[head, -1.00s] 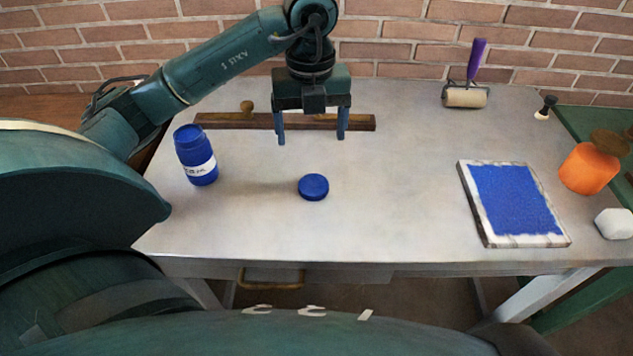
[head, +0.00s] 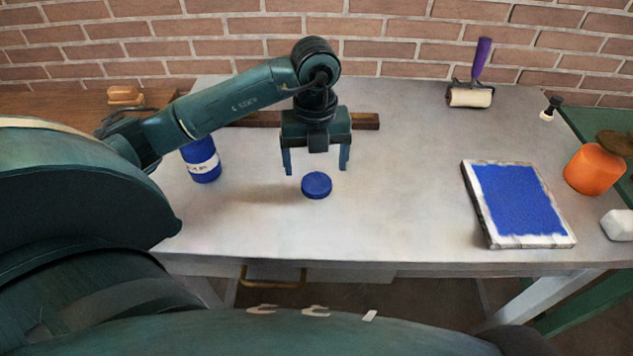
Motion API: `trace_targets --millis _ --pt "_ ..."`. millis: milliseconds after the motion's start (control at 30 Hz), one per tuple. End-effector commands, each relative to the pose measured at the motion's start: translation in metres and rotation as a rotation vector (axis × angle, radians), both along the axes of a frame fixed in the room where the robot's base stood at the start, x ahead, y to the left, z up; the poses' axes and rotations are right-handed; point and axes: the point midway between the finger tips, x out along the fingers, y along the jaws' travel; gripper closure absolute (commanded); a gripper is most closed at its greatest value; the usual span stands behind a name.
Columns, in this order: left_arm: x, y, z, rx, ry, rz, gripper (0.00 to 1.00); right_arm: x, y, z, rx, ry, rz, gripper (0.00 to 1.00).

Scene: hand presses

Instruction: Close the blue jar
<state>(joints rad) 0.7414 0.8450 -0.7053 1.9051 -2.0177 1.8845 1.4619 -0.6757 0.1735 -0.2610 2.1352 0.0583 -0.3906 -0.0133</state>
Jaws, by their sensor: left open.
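The blue jar (head: 203,165) with a white label stands upright on the left of the table, and my left arm hides its top. A round blue lid (head: 316,185) lies on the table to the right of the jar, apart from it. My left gripper (head: 316,169) points down with its two blue fingers spread, one on each side of the lid in the picture. It is open and empty; its fingertips appear above or just behind the lid, and I cannot tell the exact height. My right gripper is not in view.
A wooden bar (head: 365,121) lies behind the gripper. A blue ink slab (head: 518,201) lies at the right, with an ink roller (head: 470,94) behind it. An orange pot (head: 592,169) and a white block (head: 617,224) are at the right edge. The table's middle is clear.

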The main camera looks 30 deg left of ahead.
Motion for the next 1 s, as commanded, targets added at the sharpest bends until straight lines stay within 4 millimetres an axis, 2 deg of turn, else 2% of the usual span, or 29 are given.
trace_targets --millis 167,400,500,867,1000 --pt "0.001 0.000 -0.006 0.000 0.004 0.001 0.19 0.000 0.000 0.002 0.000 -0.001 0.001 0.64" --pt "0.005 0.001 -0.041 0.000 0.003 0.000 0.19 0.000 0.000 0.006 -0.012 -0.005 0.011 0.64" --pt "0.004 0.001 -0.049 0.002 0.003 -0.001 0.19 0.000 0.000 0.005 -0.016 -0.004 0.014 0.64" --pt "0.005 0.001 -0.051 0.001 0.000 -0.001 0.19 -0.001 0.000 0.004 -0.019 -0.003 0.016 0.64" --pt "0.005 0.001 -0.051 0.001 0.000 -0.001 0.29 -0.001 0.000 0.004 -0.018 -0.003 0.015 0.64"
